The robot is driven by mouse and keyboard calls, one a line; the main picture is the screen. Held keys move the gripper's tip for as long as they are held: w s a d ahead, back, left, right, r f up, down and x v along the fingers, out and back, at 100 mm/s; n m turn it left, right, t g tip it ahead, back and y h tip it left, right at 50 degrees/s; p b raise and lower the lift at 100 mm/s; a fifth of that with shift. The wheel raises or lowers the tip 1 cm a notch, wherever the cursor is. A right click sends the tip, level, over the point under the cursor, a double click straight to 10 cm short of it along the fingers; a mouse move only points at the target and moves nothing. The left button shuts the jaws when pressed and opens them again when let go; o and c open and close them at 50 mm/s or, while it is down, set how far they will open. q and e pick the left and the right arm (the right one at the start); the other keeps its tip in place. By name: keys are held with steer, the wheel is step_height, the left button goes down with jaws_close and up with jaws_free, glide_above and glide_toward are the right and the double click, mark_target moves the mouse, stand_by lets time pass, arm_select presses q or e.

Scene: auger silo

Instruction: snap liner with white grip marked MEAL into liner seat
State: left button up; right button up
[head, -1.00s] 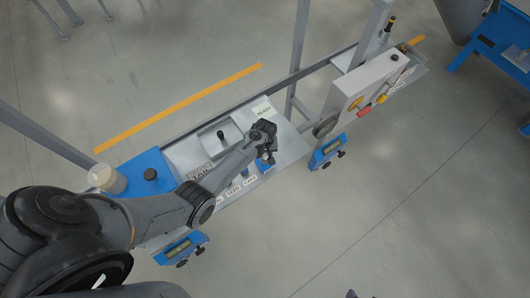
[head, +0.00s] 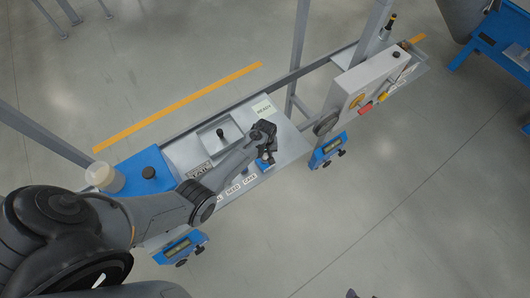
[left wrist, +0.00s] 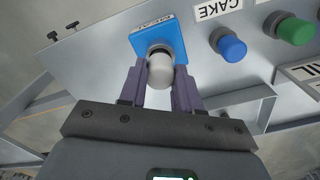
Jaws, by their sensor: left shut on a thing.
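My left gripper (head: 266,158) is over the right part of the grey bench tray (head: 290,148). In the left wrist view its fingers (left wrist: 160,80) are shut on the white grip (left wrist: 160,70) of a blue square liner (left wrist: 157,38). The dark print on the liner's pale label is too small to read. The liner's blue also shows just below the gripper in the head view (head: 264,168). I cannot tell whether it touches the surface below. I cannot make out the liner seat. A small dark tip at the bottom edge (head: 352,294) may be my right gripper.
A blue grip (left wrist: 231,46) and a green grip (left wrist: 293,31) stand beside the liner, near a CAKE label (left wrist: 220,9). A square frame with a black knob (head: 220,132) and a READY label (head: 262,108) lie behind my forearm. A control box (head: 362,85) stands to the right.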

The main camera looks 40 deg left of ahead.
arm_select(q)
steer(key=shift+f, duration=0.35)
steer(key=o, duration=1)
steer(key=shift+o, duration=0.2)
steer(key=shift+r, duration=0.1)
